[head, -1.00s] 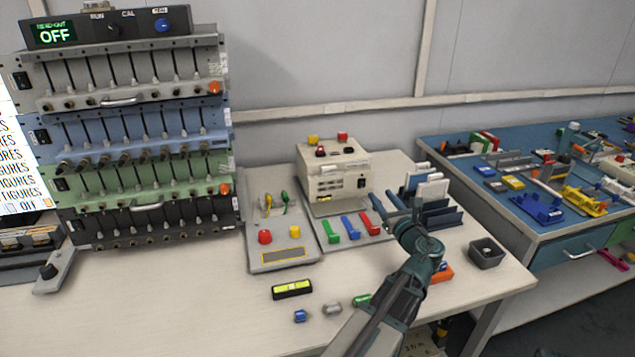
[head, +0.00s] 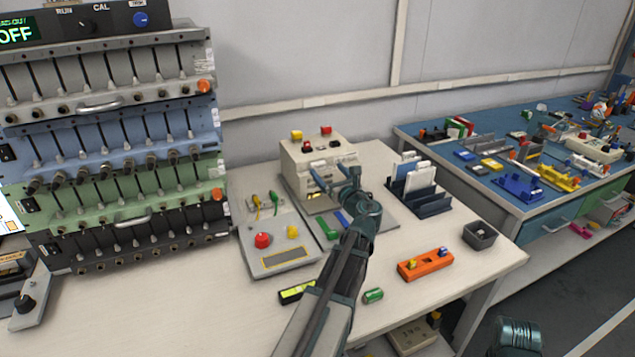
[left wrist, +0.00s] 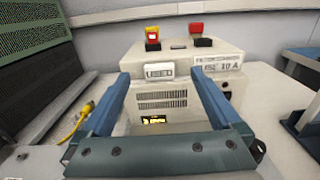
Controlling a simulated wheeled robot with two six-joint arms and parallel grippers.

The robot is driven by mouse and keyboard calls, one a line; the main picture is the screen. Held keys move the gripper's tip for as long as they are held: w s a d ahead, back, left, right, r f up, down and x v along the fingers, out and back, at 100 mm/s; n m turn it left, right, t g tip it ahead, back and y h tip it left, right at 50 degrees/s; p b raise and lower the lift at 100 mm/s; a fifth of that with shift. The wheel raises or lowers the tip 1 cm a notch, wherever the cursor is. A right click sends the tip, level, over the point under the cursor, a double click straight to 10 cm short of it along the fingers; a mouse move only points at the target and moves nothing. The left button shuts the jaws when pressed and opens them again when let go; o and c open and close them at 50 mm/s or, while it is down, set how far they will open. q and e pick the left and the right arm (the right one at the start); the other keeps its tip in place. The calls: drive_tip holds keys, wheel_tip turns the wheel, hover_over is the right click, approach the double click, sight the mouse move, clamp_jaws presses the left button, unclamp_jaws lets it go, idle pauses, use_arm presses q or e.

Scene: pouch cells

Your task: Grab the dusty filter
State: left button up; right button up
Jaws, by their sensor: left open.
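No part is clearly recognisable as a dusty filter. The cream box (head: 318,155) at the back of the bench has a slotted grille (left wrist: 162,100) on its front, with a small yellow-and-black label below it in the left wrist view. I cannot tell whether the grille is the filter or whether it is dusty. My left gripper (head: 335,180) is open and empty in front of the box. In the left wrist view its two blue fingers (left wrist: 160,78) frame the box's front.
A grey panel (head: 283,262) with a red button stands left of my left arm. A dark slotted rack (head: 425,198) with white plates, an orange block (head: 425,264) and a dark bin (head: 480,235) lie to the right. Tall equipment racks (head: 110,150) fill the left.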

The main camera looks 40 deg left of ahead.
sight(319, 165)
use_arm(q)
drive_tip(key=shift+w+a+f+b, duration=0.25)
drive_tip(key=shift+a+f+b, duration=0.1)
drive_tip(key=shift+a, duration=0.15)
drive_tip(key=x, duration=0.3)
drive_tip(key=shift+w+a+f+b, duration=0.1)
drive_tip(key=shift+a+f+b, duration=0.15)
drive_tip(key=shift+f+b, duration=0.1)
drive_tip(key=shift+w+a, duration=0.1)
drive_tip(key=shift+a, duration=0.25)
clamp_jaws()
